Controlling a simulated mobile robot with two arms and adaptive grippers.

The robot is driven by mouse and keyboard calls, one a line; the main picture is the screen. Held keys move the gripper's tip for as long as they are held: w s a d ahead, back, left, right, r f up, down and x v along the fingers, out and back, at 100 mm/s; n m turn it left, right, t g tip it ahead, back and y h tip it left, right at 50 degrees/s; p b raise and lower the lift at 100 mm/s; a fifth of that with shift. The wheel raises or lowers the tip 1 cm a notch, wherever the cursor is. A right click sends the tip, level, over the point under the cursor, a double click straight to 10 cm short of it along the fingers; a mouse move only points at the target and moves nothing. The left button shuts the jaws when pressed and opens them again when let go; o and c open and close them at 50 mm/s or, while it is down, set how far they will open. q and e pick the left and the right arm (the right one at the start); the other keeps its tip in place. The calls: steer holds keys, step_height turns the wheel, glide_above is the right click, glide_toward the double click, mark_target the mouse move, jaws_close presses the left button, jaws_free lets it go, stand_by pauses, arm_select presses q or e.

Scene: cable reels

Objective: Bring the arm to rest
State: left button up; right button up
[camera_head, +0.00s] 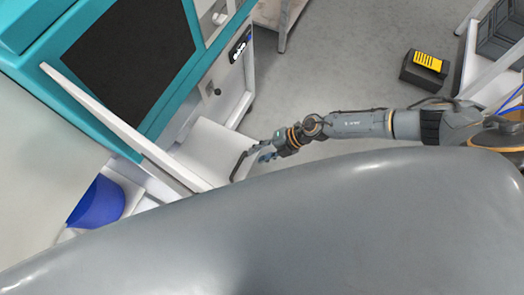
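My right arm reaches in from the right edge. Its gripper (250,160) is at the white ledge (212,143) of the teal machine, in the middle of the view. The gripper is small and its lower part is cut off by a large grey smooth surface in front, so I cannot tell whether its fingers are open or shut. No held object can be made out. My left arm and gripper are not in view.
A teal machine (150,120) with a dark panel (128,55) stands at the left. A blue rounded object (97,203) sits below it. A black box with a yellow top (424,68) lies on the grey floor (345,65). A white-framed rack (480,65) stands at the right.

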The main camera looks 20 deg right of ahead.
steer(key=shift+s+d+r, duration=0.1)
steer(key=shift+d+r, duration=0.2)
stand_by(0.4)
